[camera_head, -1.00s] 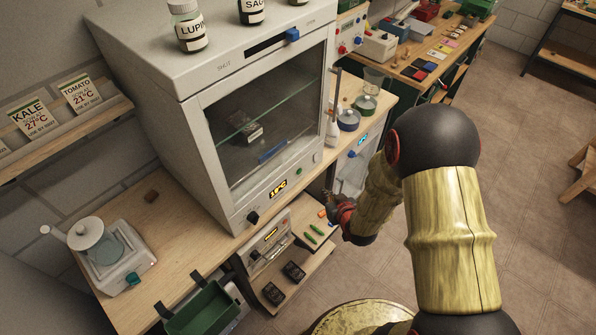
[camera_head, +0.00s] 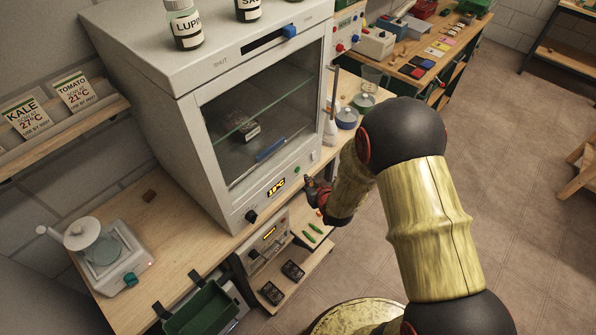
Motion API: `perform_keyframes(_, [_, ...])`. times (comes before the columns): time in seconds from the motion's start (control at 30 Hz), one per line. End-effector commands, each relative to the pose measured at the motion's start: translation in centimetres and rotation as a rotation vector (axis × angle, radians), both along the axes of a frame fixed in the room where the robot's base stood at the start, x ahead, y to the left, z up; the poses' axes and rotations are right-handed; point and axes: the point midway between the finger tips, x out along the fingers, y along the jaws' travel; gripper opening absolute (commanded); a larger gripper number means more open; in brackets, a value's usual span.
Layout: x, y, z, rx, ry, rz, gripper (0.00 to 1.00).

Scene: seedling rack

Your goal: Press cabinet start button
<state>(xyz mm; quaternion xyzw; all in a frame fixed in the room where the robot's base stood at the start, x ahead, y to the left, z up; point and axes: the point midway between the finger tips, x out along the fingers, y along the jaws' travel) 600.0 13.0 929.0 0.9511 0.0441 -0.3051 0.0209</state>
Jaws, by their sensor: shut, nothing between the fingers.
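The white cabinet (camera_head: 221,192) stands on the wooden bench, with a glass door on its front. Its lower front panel bears a black knob (camera_head: 251,216), a lit yellow display (camera_head: 276,187) reading what looks like 18°C, a small green button (camera_head: 297,170) and a pale round knob (camera_head: 314,155). My gripper (camera_head: 308,183) is shut and empty. It is just right of and below the green button, in front of the panel's right part. I cannot tell whether it touches the panel; the button itself shows clear of the fingers.
Jars (camera_head: 186,29) stand on the cabinet top. A second instrument (camera_head: 264,243) sits on a lower shelf, with green and orange items beside it. A green bin (camera_head: 203,308) hangs at the bench front. A flask and lidded dishes (camera_head: 347,118) stand right of the cabinet.

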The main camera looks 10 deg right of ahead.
Motion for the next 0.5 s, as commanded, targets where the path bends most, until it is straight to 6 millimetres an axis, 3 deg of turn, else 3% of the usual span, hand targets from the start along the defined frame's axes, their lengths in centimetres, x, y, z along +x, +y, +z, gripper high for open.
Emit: perform_keyframes(0.5, [1.33, 1.03, -0.06, 0.001, 0.001, -0.001, 0.00])
